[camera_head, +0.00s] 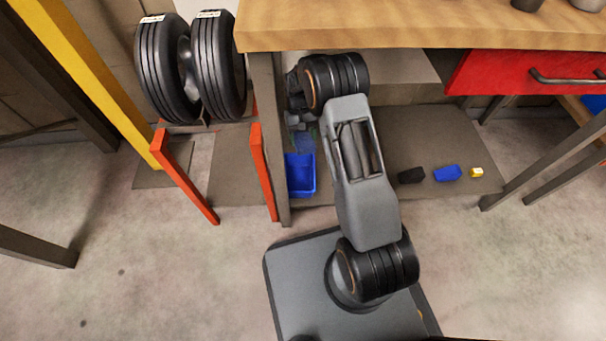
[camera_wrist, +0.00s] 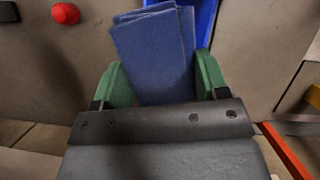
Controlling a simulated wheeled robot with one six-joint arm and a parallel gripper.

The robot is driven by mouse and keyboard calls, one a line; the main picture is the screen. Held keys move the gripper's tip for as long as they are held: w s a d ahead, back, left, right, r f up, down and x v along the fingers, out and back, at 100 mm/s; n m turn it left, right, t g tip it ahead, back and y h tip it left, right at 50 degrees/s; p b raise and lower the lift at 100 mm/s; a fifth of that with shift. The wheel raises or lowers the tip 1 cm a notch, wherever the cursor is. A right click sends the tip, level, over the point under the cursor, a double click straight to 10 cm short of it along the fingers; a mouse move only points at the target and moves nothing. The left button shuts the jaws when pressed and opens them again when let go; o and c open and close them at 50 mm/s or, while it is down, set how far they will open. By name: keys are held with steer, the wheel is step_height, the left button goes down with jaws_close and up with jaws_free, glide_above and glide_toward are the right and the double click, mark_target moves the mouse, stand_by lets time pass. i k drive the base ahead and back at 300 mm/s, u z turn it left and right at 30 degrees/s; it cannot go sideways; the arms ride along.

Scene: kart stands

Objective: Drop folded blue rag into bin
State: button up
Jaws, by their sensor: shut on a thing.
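The folded blue rag (camera_wrist: 155,55) is between the green fingers of my gripper (camera_wrist: 160,78) in the wrist view. The fingers are shut on it, and it sticks out past the fingertips. A blue bin (camera_head: 300,174) stands on the lower shelf beside the left bench leg in the head view. In the wrist view, part of the blue bin (camera_wrist: 205,22) shows behind the rag at the top, mostly hidden by it. In the head view my gripper is small and partly hidden by my arm, close to the bin's far side.
A black item (camera_head: 411,175), a blue item (camera_head: 447,173) and a small yellow item (camera_head: 476,172) lie on the lower shelf (camera_head: 430,130) to the right. Orange posts (camera_head: 264,170) and tyres (camera_head: 190,65) stand left.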

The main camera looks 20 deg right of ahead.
mark_target(301, 181)
steer(key=z, duration=0.3)
steer(key=k, duration=1.1)
steer(key=u, duration=0.7)
steer(key=i, duration=1)
steer(key=u, duration=0.05)
